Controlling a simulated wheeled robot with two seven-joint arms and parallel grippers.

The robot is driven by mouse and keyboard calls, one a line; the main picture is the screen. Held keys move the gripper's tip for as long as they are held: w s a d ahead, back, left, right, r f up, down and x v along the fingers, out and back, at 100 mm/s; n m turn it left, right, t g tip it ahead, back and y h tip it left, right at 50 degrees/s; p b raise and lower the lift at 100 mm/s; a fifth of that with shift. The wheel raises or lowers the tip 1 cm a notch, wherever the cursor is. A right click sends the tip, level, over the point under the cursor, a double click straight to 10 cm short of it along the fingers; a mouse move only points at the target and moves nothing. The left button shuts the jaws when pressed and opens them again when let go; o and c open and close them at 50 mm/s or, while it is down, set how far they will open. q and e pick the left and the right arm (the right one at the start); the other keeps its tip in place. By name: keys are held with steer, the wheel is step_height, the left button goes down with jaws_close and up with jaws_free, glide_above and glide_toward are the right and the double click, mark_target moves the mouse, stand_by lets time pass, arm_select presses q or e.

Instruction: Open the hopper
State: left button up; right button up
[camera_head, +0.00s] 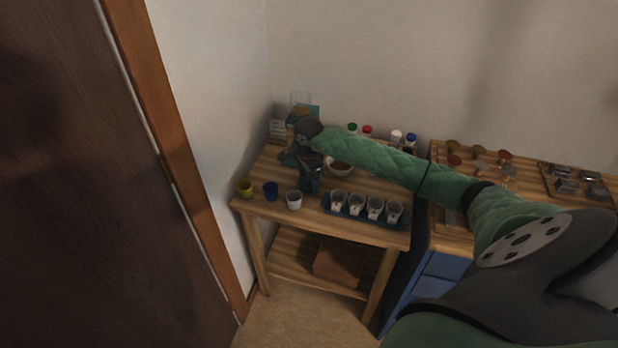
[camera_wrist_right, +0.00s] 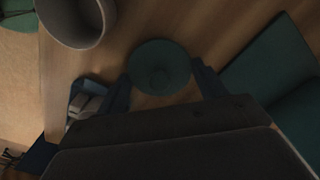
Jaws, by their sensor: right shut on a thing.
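The hopper (camera_head: 301,103) is a clear-walled container with brown contents. It sits on a teal machine at the back left corner of the wooden table, and its lower part is hidden behind my right arm. My right gripper (camera_head: 300,162) is over the table in front of the machine, pointing down. In the right wrist view, its fingers are shut on a round teal lid (camera_wrist_right: 160,66) with a small raised middle. The lid appears apart from the hopper, with wooden tabletop behind it. My left gripper is not in view.
A bowl (camera_head: 341,168) stands right of the gripper. Yellow, blue and white cups (camera_head: 294,200) stand along the front left edge. A blue tray (camera_head: 365,217) holds several white cups. Bottles (camera_head: 367,131) stand at the back. A second counter (camera_head: 455,243) adjoins on the right.

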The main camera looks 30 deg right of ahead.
steer(key=shift+f, duration=0.25)
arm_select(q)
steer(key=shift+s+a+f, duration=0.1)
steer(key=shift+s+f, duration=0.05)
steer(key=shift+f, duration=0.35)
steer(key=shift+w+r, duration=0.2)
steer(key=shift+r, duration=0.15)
arm_select(e)
steer(key=shift+f, duration=0.1)
steer(key=o, duration=1.1)
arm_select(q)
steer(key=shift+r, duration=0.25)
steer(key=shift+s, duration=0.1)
